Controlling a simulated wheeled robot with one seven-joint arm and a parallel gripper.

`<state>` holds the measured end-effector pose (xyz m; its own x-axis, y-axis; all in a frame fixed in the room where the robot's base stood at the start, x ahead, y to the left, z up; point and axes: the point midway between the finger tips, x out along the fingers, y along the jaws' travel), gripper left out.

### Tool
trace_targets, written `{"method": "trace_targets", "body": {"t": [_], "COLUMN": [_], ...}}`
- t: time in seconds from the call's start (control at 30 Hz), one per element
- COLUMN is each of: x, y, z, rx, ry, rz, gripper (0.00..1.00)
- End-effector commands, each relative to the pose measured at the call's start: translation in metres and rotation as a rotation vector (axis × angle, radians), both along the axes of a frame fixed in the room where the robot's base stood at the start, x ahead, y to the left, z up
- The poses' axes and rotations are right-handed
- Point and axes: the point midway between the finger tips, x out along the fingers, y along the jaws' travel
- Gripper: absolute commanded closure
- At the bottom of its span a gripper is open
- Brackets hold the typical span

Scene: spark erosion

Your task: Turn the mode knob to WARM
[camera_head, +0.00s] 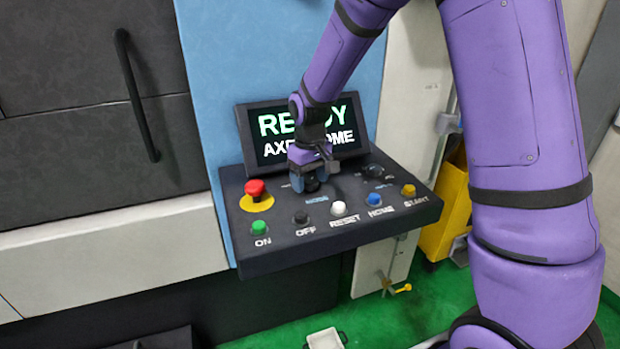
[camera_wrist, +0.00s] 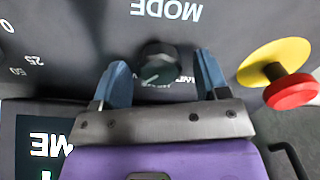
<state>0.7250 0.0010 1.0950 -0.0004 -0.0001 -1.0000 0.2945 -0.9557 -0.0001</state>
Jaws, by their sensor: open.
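The mode knob (camera_wrist: 158,62) is a round dark knob with a pale pointer mark; the upside-down MODE label (camera_wrist: 165,10) stands above it in the wrist view. My gripper (camera_wrist: 160,66) is open, its two blue fingers on either side of the knob, with a gap visible to each. Small lettering by the knob is partly hidden by the right finger and I cannot read it, so I cannot tell the set position. In the head view my gripper (camera_head: 311,184) is over the console (camera_head: 282,251) and mostly covers the knob.
A red emergency button (camera_head: 256,188) on a yellow disc sits left of the gripper. Green, black, white, blue and yellow buttons line the console front. A second dark knob (camera_head: 373,172) is at the right. The screen (camera_head: 270,132) behind is partly blocked by my arm.

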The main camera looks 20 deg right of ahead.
Motion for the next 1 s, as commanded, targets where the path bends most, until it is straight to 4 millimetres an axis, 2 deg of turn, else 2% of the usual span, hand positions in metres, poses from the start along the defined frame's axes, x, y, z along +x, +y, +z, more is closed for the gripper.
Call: {"method": "trace_targets", "body": {"t": [0.17, 0.4, 0.6, 0.8, 1.0], "x": [0.001, 0.001, 0.001, 0.000, 0.000], "y": [0.000, 0.000, 0.000, 0.000, 0.000], "z": [0.018, 0.063, 0.093, 0.106, 0.107], "rx": [0.000, 0.001, 0.000, 0.000, 0.000], "ry": [-0.004, -0.006, -0.004, -0.001, 0.000], "rz": [0.000, 0.000, 0.000, 0.000, 0.000], "gripper": [0.32, 0.32, 0.32, 0.32, 0.32]}}
